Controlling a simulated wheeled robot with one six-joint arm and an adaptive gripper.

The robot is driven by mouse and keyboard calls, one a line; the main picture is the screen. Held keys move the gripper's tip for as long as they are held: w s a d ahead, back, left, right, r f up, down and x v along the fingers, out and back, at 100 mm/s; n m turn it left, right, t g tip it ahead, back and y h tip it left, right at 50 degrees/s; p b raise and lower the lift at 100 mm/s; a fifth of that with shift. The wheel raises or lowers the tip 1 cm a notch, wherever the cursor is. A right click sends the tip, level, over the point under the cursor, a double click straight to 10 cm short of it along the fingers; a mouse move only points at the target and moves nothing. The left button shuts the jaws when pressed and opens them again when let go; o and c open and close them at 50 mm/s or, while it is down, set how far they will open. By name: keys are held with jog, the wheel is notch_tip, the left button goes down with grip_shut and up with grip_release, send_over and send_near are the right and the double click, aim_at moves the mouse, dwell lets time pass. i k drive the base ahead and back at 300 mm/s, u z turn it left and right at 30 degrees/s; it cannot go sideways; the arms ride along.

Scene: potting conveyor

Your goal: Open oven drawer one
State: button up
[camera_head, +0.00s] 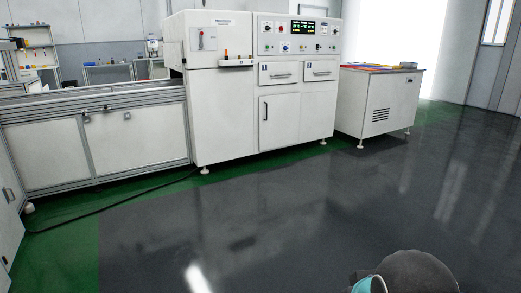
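The oven (260,90) is a large white cabinet across the room, upper middle of the picture. Two drawers sit side by side below its control panel: a left drawer (279,78) and a right drawer (321,75). Each has a horizontal bar handle and a small blue label; the numbers are too small to read surely. Both drawers look shut, flush with the front. My gripper is not in view; only a dark rounded part with a teal cap, likely of my arm, shows at the bottom right, far from the oven.
A conveyor (95,105) with white side panels joins the oven's left side. A white cabinet (378,102) with coloured items on top stands to its right. A door with a vertical handle (279,121) is below the left drawer. The dark floor (270,215) before the oven is clear.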

aim_at(269, 73)
jog(key=u, duration=0.05)
jog(key=i, duration=4.2)
jog(key=z, duration=0.2)
jog(key=i, duration=0.95)
jog(key=z, duration=0.1)
